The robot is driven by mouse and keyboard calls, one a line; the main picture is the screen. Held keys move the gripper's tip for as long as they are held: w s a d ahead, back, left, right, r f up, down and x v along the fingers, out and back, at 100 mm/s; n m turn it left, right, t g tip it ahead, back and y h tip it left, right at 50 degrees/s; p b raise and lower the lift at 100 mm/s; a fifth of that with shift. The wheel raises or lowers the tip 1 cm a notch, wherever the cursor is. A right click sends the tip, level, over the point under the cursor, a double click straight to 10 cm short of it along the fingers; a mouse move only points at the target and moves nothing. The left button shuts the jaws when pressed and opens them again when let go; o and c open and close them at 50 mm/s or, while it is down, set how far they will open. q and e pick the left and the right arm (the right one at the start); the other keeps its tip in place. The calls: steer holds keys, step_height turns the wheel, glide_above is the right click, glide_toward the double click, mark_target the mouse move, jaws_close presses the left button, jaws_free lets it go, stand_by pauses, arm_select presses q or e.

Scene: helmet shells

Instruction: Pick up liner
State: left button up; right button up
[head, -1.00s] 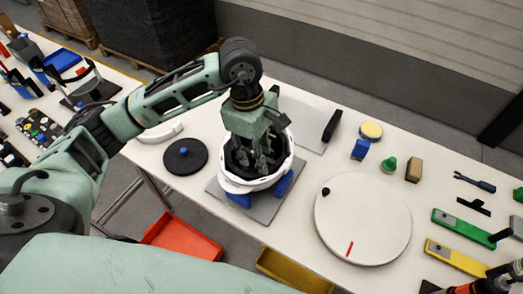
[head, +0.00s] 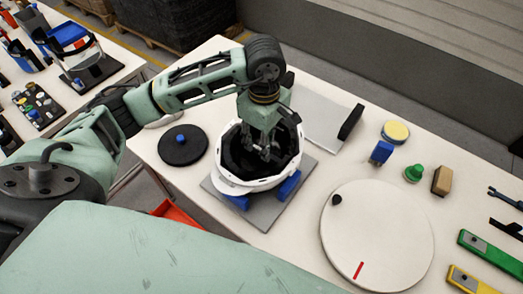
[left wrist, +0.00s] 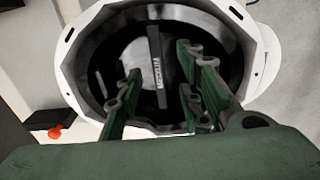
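A white helmet shell (head: 238,187) sits open side up between blue blocks on a grey plate. Its inside is dark; a black lining (head: 236,152) shows there, and I take it for the liner. In the left wrist view the dark inside (left wrist: 135,60) has a black strip with pale lettering across it. My left gripper (head: 268,150) points down over the shell's opening. In the left wrist view its green fingers (left wrist: 160,100) stand apart with nothing held between them. Whether the fingertips touch the lining cannot be told. My right gripper is not in view.
A black disc (head: 183,146) lies left of the grey plate (head: 262,214). A large white round plate (head: 377,237) lies to the right.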

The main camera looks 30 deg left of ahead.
arm_select(q)
steer(key=shift+s+f+p, duration=0.1)
steer(key=shift+f+p, duration=0.25)
steer(key=shift+f, duration=0.05)
steer(key=f, duration=0.1)
steer(key=f+p, duration=0.1)
steer(key=f, duration=0.1)
steer(key=shift+w+a+f+p, duration=0.15)
steer(key=shift+w+f+p, duration=0.1)
steer(key=shift+f+p, duration=0.1)
steer(key=shift+w+f, duration=0.1)
steer(key=shift+f, duration=0.25)
steer(key=shift+c, duration=0.3)
jaws_close()
